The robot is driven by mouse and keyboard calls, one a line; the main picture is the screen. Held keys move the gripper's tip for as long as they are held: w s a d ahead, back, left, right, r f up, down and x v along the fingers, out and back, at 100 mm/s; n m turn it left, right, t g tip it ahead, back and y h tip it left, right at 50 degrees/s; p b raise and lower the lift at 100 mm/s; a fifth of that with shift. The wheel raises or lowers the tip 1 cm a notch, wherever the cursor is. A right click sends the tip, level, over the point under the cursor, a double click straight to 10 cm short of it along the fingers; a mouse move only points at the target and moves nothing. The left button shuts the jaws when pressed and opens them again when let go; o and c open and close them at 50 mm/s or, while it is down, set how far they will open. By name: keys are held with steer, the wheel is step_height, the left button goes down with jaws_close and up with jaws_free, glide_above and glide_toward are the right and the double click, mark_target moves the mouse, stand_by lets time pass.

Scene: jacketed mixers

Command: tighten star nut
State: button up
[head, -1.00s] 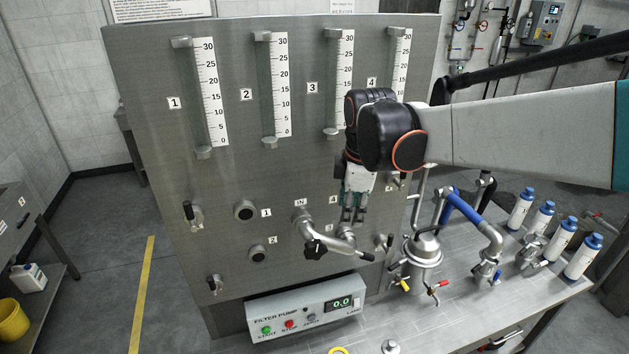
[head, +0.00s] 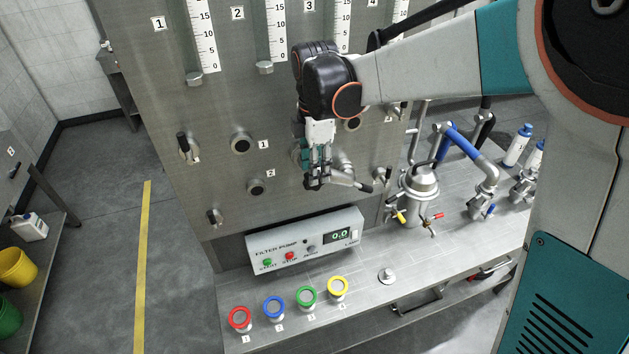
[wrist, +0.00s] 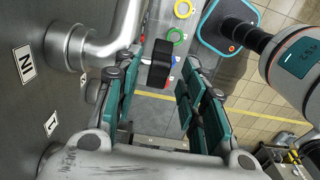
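My gripper (wrist: 155,75) is open, with one teal-padded finger on each side.
The steel panel (head: 215,115) stands close beside my gripper. Below are the filter pump box (head: 305,240) and several coloured-ring cups (head: 240,319). A steel vessel (head: 419,195) stands right of my gripper. Open floor (head: 100,230) lies left of the panel.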

steer(key=shift+f+b, duration=0.65)
steer(key=shift+f, duration=1.05)
steer(key=shift+a, duration=0.15)
jaws_close()
